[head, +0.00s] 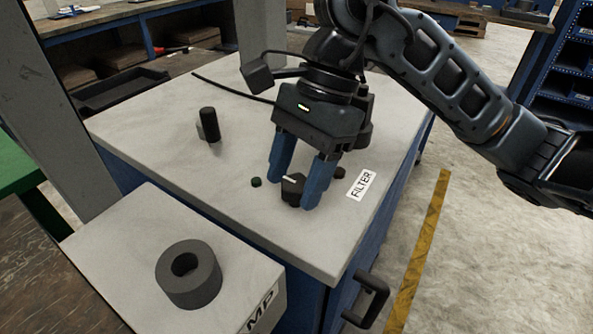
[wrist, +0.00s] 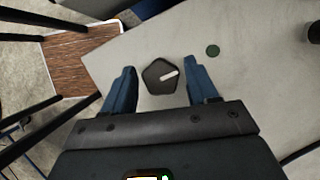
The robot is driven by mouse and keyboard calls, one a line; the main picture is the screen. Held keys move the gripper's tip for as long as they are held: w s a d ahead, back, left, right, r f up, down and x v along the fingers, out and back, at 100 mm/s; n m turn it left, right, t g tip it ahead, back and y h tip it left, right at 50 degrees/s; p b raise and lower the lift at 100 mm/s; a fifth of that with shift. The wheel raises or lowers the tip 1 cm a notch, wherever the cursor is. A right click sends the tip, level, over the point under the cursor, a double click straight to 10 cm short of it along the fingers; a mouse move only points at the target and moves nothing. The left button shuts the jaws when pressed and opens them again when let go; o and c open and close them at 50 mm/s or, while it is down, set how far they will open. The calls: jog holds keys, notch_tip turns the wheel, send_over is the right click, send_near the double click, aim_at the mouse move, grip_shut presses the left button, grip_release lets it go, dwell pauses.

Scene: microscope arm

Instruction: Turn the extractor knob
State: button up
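A black, many-sided knob with a white pointer line (head: 292,188) stands on the pale bench top near a "FILTER" label (head: 361,184). No label reading "extractor" is visible. My gripper (head: 294,184) points down over this knob with its two blue fingers apart. In the wrist view the knob (wrist: 159,79) lies between the fingers of my gripper (wrist: 163,84), with a gap visible on each side. The white line points toward the right there. In the head view the right finger stands close beside the knob; contact cannot be told.
A small green button (head: 256,182) and a dark one (head: 340,172) flank the knob on the pale bench top (head: 165,130). A black upright handle (head: 208,124) stands farther left. A dark ring (head: 188,275) sits on a lower box at front left.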

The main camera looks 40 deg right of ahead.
jog(key=c, duration=0.8)
jog(key=shift+c, duration=0.2)
